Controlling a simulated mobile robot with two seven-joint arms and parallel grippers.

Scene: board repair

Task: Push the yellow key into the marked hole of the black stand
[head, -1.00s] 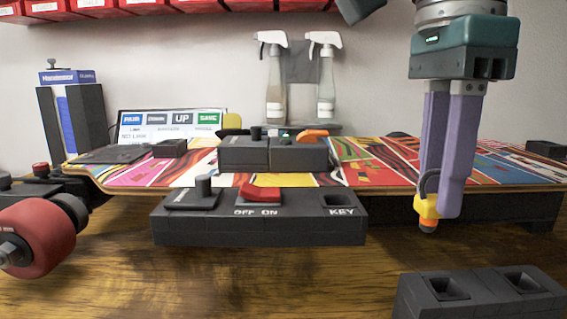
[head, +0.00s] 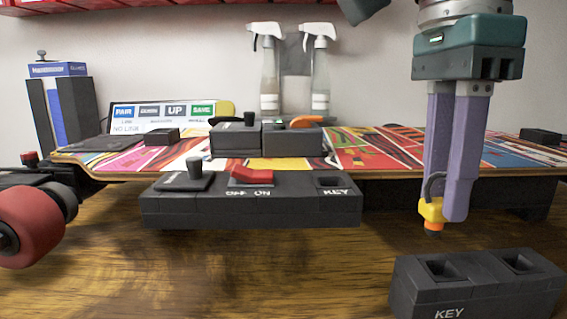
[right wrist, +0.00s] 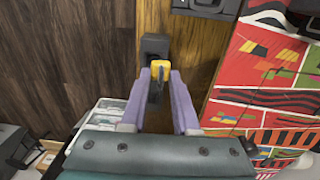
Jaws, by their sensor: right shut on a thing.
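The yellow key (head: 431,208) has an orange collar and a dark tip that points down. My right gripper (head: 445,212) is shut on it. The black stand (head: 475,292) is at the lower right of the head view, with two square holes in its top. The word KEY is on its front below the left hole (head: 440,268). The key hangs above and almost in line with that left hole, clear of the stand. In the right wrist view the key (right wrist: 160,65) is between the fingertips, with the stand (right wrist: 154,45) partly hidden beneath. My left gripper is not in view.
A patterned skateboard deck (head: 380,150) lies behind the gripper. A black switch box (head: 250,208) with a red rocker and its own KEY hole is left of the stand. Two spray bottles (head: 320,80) stand at the back. Bare wood (head: 300,270) lies left of the stand.

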